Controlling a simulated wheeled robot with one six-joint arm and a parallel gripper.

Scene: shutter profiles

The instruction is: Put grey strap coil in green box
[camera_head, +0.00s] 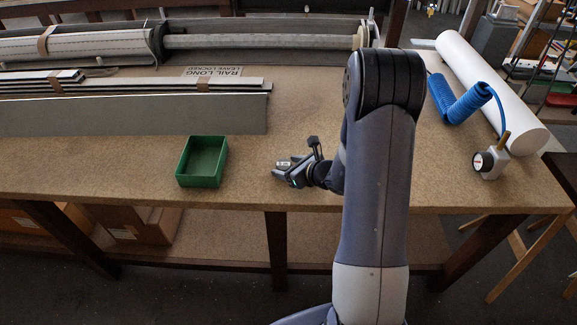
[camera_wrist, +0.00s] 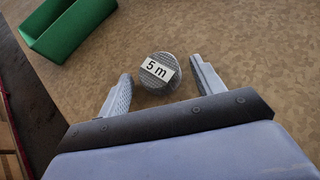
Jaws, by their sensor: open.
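The grey strap coil (camera_wrist: 155,85), round with a white "5 m" label, lies on the table between and slightly ahead of my fingertips in the wrist view. My gripper (camera_wrist: 160,83) is open, with one finger on each side of the coil and gaps showing. In the head view my gripper (camera_head: 281,169) is low over the table, to the right of the green box, and the coil (camera_head: 284,164) shows small at its fingers. The green box (camera_head: 182,163) is open-topped and looks empty. It also shows at the upper left of the wrist view (camera_wrist: 84,32).
Long grey profiles (camera_head: 130,115) lie behind the green box. A shutter roller (camera_head: 260,42) runs along the back. A white roll (camera_head: 490,90), blue coiled hose (camera_head: 462,103) and gauge (camera_head: 488,162) are at right. The table between box and gripper is clear.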

